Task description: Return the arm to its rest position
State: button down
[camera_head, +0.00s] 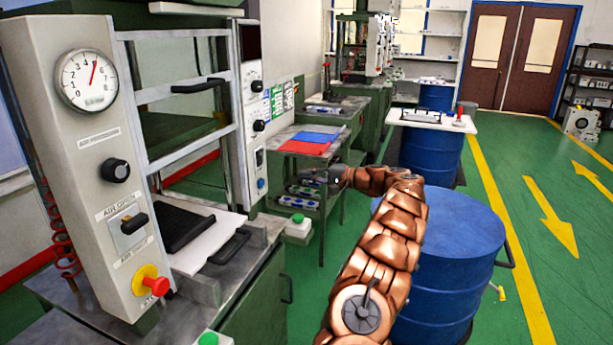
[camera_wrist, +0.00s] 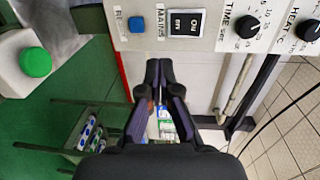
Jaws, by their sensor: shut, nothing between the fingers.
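My arm (camera_head: 385,245) is copper-coloured and reaches up from the bottom of the head view. It bends left near the blue barrel. My gripper (camera_head: 318,176) is at its far end, near the small work table with red and blue sheets, and shows small there. In the wrist view my gripper (camera_wrist: 158,68) has its dark fingers together at the tips, with nothing held. Its tips lie just below a control panel (camera_wrist: 190,22) in that picture, with a blue button and knobs. I cannot tell how far apart they are.
A large blue barrel (camera_head: 450,260) stands right beside my arm. The press machine with a gauge (camera_head: 70,150) is at the left. A small table (camera_head: 335,150) has a lower shelf of bottles. A green-button box (camera_head: 297,230) stands near it. Green floor is free at the right.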

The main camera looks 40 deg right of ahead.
dwell(0.3)
